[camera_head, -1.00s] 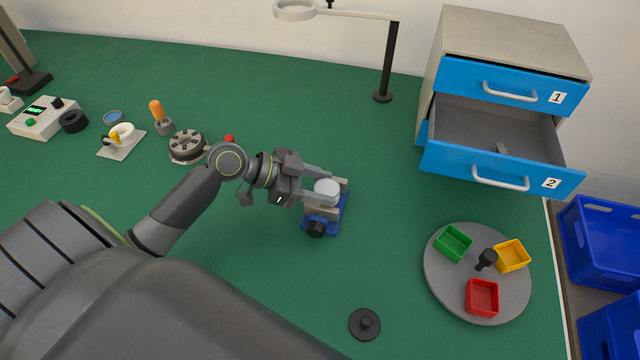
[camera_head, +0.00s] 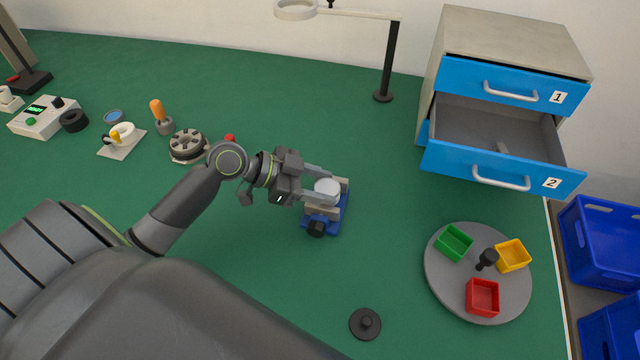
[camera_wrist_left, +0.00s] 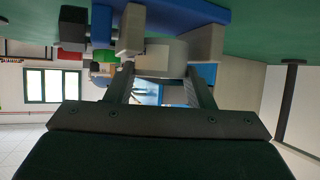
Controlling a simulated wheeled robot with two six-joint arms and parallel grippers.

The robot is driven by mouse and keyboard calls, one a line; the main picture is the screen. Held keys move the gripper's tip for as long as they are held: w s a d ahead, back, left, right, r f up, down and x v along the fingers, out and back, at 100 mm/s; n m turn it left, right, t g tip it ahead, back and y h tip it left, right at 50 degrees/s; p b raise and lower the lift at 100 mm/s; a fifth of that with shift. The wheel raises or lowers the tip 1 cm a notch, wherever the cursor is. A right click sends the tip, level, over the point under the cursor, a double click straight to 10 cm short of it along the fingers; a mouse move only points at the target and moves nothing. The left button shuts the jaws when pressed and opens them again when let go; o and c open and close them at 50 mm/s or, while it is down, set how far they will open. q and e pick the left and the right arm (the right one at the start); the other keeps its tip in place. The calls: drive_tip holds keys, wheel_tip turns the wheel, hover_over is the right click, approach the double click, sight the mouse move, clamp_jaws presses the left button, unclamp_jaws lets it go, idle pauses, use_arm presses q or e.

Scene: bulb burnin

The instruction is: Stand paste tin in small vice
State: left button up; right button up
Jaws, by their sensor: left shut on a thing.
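The paste tin (camera_head: 327,188) is a small pale round tin. It sits at the small vice (camera_head: 325,217), which has a blue base, pale jaws and a black knob at its near end. My left gripper (camera_head: 324,187) is shut on the tin, one finger on each side. The left wrist view shows the tin (camera_wrist_left: 161,58) between the fingertips, with the vice's pale jaws (camera_wrist_left: 131,32) and blue base (camera_wrist_left: 178,10) around it. I cannot tell whether the tin touches the vice floor. My right gripper does not show.
A drawer cabinet (camera_head: 510,50) with its lower drawer (camera_head: 495,160) open stands at the back right. A grey turntable (camera_head: 440,285) with small coloured trays is at the right. A black knobbed disc (camera_head: 365,324) lies in front. A lamp stand (camera_head: 388,60) is behind. Green bench around the vice is clear.

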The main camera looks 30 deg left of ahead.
use_arm(q)
drive_tip(key=shift+d+r, duration=0.1)
drive_tip(key=shift+r, duration=0.1)
drive_tip(key=o, duration=1.2)
